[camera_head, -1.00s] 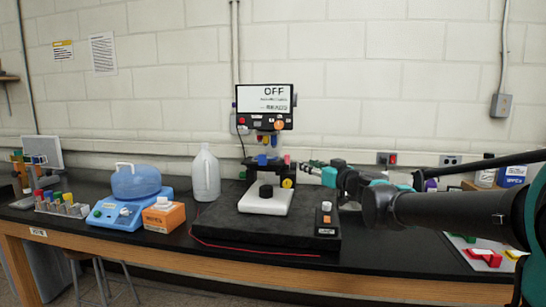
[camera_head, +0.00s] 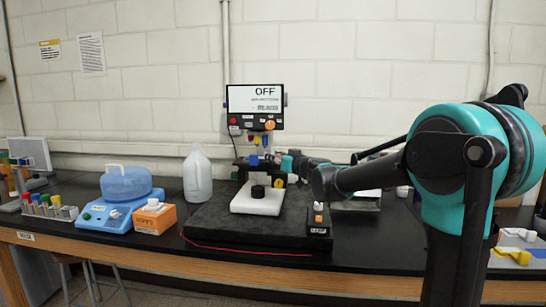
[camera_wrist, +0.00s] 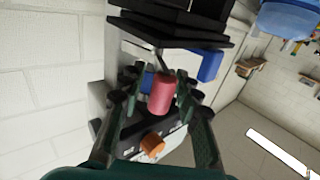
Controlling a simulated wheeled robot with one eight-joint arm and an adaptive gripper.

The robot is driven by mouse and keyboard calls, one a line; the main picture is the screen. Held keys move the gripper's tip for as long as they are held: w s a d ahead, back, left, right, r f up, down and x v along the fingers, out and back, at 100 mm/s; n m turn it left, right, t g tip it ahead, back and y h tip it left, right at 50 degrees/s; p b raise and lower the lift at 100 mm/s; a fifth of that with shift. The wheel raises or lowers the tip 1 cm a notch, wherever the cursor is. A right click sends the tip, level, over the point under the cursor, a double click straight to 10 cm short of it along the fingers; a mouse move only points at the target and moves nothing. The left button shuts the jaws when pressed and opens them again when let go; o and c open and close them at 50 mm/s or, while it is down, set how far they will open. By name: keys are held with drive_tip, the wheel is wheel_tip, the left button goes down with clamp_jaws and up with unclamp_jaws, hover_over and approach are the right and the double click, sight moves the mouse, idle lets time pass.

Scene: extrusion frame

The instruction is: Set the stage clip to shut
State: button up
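The instrument has a dark screen unit (camera_head: 255,106) that reads OFF, with small coloured parts below it, and a white base (camera_head: 240,205) bearing a black disc (camera_head: 257,191). I cannot tell for sure which part is the stage clip. My gripper (camera_head: 284,163) is at the right side of the instrument, below the screen; it also shows in the wrist view (camera_wrist: 160,95). Its two fingers are apart. A red cylinder (camera_wrist: 163,92) appears between them there; I cannot tell whether they touch it. An orange knob (camera_wrist: 152,147) and a blue part (camera_wrist: 209,65) are close by.
The instrument stands on a dark slab (camera_head: 215,232) with a small button box (camera_head: 319,222) at its right. A white jug (camera_head: 197,176), an orange box (camera_head: 154,218) and a blue device (camera_head: 113,217) are to the left. A yellow piece (camera_head: 515,256) lies at far right.

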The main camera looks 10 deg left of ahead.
drive_tip(key=shift+w+a, duration=0.35)
drive_tip(key=shift+w, duration=0.1)
clamp_jaws()
